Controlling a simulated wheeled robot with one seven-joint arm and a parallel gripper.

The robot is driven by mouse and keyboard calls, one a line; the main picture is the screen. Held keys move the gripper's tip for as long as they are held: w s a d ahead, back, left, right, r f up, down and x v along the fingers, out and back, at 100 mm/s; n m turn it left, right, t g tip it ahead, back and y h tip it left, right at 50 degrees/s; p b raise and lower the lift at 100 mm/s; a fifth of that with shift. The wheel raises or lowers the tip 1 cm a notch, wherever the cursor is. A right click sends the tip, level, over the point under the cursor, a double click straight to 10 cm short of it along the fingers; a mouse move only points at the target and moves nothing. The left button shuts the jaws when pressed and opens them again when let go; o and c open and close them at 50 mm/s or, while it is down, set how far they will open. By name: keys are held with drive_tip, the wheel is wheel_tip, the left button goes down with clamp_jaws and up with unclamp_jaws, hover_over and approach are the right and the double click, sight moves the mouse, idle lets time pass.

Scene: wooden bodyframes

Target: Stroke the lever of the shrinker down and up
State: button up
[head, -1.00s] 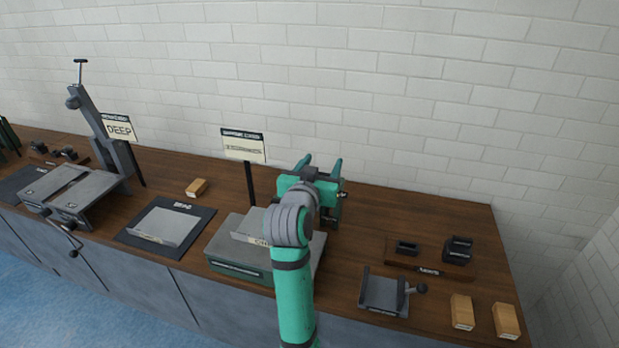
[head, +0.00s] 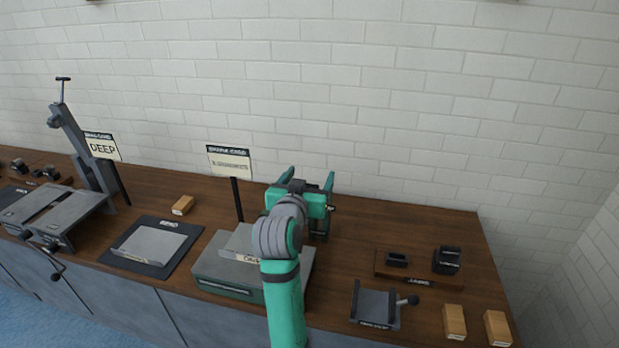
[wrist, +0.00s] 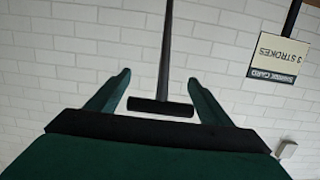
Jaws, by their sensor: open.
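My gripper (head: 308,178) is open, its two green fingers pointing up and away toward the wall. In the wrist view my gripper (wrist: 158,78) has a dark lever with a black T-shaped handle (wrist: 160,106) between its fingers. There is visible space between the handle and each finger; the fingers are not closed on it. The lever's shaft (wrist: 167,45) runs out past the fingertips. A shrink card (head: 230,162) stands on a black post left of my gripper; the wrist view's card (wrist: 283,51) reads "3 STROKES".
A grey tall machine (head: 80,145) with a T-handle and "DEEP" card (head: 103,147) stands at left. A grey plate lies on a dark mat (head: 187,232). Wooden blocks (head: 454,322) lie at right. The white wall is close behind.

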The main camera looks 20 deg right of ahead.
drive_tip(key=v, duration=1)
drive_tip(key=shift+s+a, duration=0.2)
drive_tip(key=shift+s, duration=0.15)
drive_tip(key=shift+d+f, duration=0.15)
drive_tip(key=c, duration=0.8)
drive_tip(key=s+d+f+n+h, duration=0.1)
drive_tip(key=s+d+f+h, duration=0.1)
drive_tip(key=shift+s+d+f+n+h, duration=0.2)
drive_tip(key=shift+s+d+n+h, duration=0.1)
drive_tip(key=shift+h, duration=0.1)
clamp_jaws()
drive_tip(key=s+a+f+n+t, duration=0.6)
drive_tip(key=s+a+n, duration=0.1)
drive_tip(key=n, duration=0.9)
drive_tip(key=x, duration=1.3)
drive_tip(key=shift+d+r+h, duration=0.3)
drive_tip(key=shift+d+h, duration=0.1)
drive_tip(key=shift+d, duration=0.1)
